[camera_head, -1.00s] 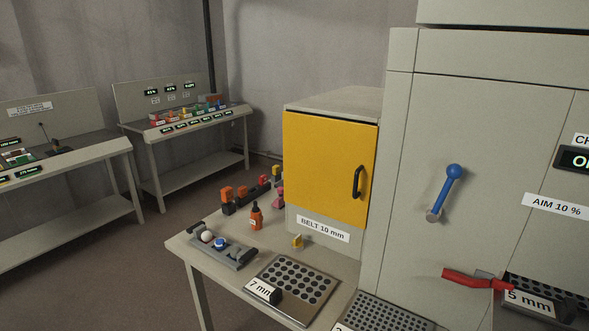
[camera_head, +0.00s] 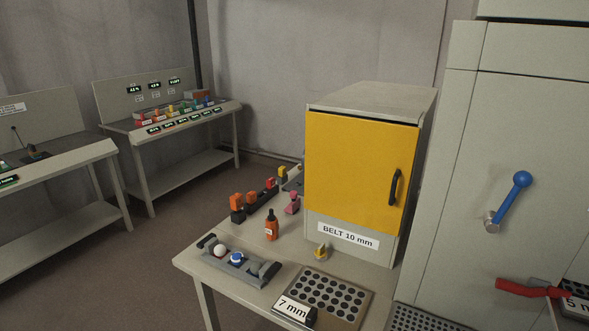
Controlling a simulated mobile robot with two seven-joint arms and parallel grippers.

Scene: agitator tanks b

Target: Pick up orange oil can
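The orange oil can (camera_head: 271,227) is a small orange bottle with a dark pointed top and a pale label. It stands upright on the workbench (camera_head: 200,269), left of the yellow-doored cabinet and behind a grey tray. Nothing covers it in the head view. Neither of my grippers is in view.
A grey tray (camera_head: 234,268) with a white ball and a blue knob lies in front of the can. Orange and red blocks (camera_head: 250,202) and a pink item (camera_head: 292,204) stand behind. The yellow-doored cabinet (camera_head: 361,173) rises at right. A perforated plate (camera_head: 328,294) lies front right. Open floor is at left.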

